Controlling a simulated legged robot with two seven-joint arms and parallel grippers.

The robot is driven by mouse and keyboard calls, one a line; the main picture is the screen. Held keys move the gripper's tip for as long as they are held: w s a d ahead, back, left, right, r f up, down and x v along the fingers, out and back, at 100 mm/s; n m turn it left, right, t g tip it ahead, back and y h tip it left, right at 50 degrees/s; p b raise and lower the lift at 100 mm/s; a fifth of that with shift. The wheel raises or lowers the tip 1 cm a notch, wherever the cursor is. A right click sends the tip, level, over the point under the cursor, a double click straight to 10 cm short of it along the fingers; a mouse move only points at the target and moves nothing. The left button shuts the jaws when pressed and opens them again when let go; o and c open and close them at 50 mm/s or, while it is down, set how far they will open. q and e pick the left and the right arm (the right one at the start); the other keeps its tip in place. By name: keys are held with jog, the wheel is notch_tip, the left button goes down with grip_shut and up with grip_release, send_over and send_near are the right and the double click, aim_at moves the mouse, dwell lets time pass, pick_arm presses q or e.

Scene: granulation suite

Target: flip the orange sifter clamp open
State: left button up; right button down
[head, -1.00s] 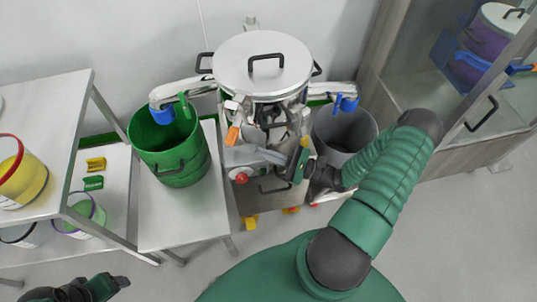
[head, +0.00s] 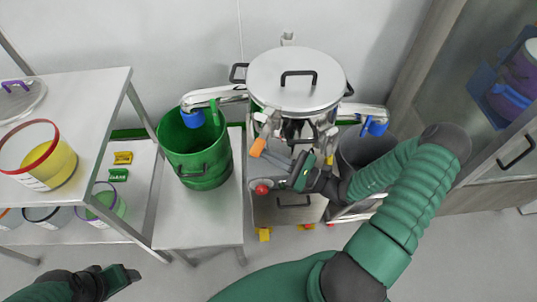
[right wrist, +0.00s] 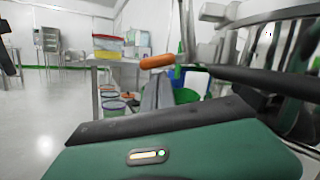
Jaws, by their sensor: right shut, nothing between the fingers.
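The orange clamp handle (head: 258,147) sticks out at the front left of the sifter (head: 293,80), below its round steel lid. It also shows in the right wrist view (right wrist: 157,61), lying roughly level, just above and beyond the fingers. My right gripper (head: 273,181) is shut and empty, close below and in front of the handle. In the right wrist view its grey fingers (right wrist: 157,92) point forward, with a visible gap below the handle. Whether the gripper touches other sifter parts is unclear. My left gripper (head: 122,276) is at the lower left, far from the sifter; its jaw state is unclear.
A green bin (head: 195,155) stands on a steel table left of the sifter, and a grey bin (head: 362,150) to its right. A red knob (head: 262,189) sits close to my right gripper. A glass cabinet (head: 500,110) stands at right. Floor in front is clear.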

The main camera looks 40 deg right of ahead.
jog(key=shift+s+a+r+m+p, duration=0.1)
jog(key=shift+r+m+p, duration=0.15)
jog(key=shift+m+p, duration=0.25)
jog(key=shift+s+a+r+m+t+h+p, duration=0.1)
jog(key=shift+a+r+m+t+h+p, duration=0.35)
jog(key=shift+m+p, duration=1.3)
jog(key=shift+s+r+m+h+p, duration=0.15)
jog(key=shift+r+m+h+p, duration=0.35)
jog(key=shift+r+m+p, duration=1.15)
jog(key=shift+s+a+r+m+t+h+p, duration=0.1)
jog(key=shift+a+r+m+t+h+p, duration=0.55)
jog(key=shift+p, duration=1.9)
jog(key=shift+d+f+m+g, duration=0.25)
jog(key=shift+d+f+g, duration=0.15)
jog(key=shift+f, duration=0.1)
